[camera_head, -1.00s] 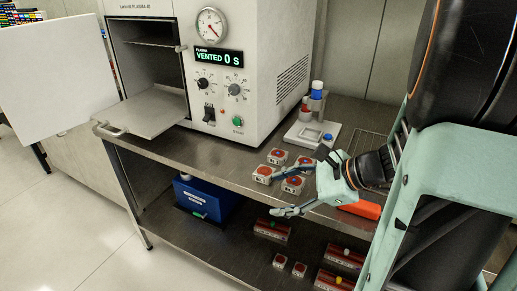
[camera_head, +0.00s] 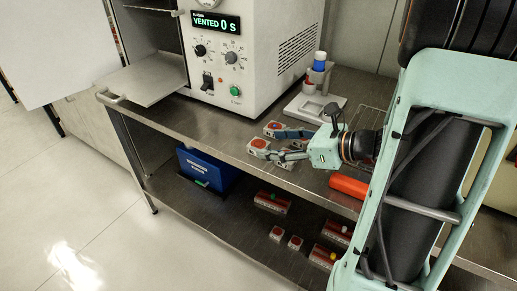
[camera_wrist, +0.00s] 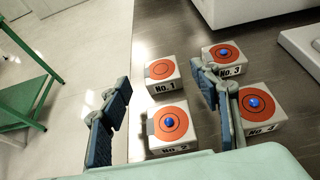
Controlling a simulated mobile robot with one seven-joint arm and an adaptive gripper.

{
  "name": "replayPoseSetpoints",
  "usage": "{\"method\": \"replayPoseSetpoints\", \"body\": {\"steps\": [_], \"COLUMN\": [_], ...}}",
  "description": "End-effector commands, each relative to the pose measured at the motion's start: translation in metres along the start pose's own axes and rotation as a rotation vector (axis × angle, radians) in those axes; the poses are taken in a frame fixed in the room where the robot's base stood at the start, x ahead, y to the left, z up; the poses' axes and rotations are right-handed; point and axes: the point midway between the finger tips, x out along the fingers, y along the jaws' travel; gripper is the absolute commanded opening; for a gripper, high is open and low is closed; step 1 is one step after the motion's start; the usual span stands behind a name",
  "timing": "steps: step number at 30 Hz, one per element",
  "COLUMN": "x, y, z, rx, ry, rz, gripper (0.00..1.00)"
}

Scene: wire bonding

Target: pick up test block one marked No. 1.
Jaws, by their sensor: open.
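Test block one (camera_wrist: 163,76), a small pale block with an orange ringed top and the label "No. 1", sits on the metal table near its front edge. In the head view it (camera_head: 258,145) is left of the other blocks. My gripper (camera_wrist: 160,78) is open and empty. In the wrist view block one appears between the two fingertips, apart from both. In the head view my gripper (camera_head: 272,144) is low over the blocks, fingers pointing left. Block No. 2 (camera_wrist: 170,127) lies between the fingers, nearer the palm.
Block No. 3 (camera_wrist: 223,57) and block No. 4 (camera_wrist: 260,107) are by the right finger; both have blue dots, as does No. 2. The plasma machine (camera_head: 262,60) stands behind. A white stand (camera_head: 314,107) and an orange-red object (camera_head: 349,186) are nearby. The lower shelf holds more blocks.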

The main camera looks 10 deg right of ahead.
Motion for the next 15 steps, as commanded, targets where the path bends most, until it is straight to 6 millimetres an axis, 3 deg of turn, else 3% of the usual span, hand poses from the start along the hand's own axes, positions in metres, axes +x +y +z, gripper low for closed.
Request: {"method": "replayPoseSetpoints", "body": {"steps": [15], "x": [0.056], "y": [0.000], "z": [-0.004], "rx": [-0.002], "ry": [0.001], "rz": [0.001], "gripper": [0.56]}}
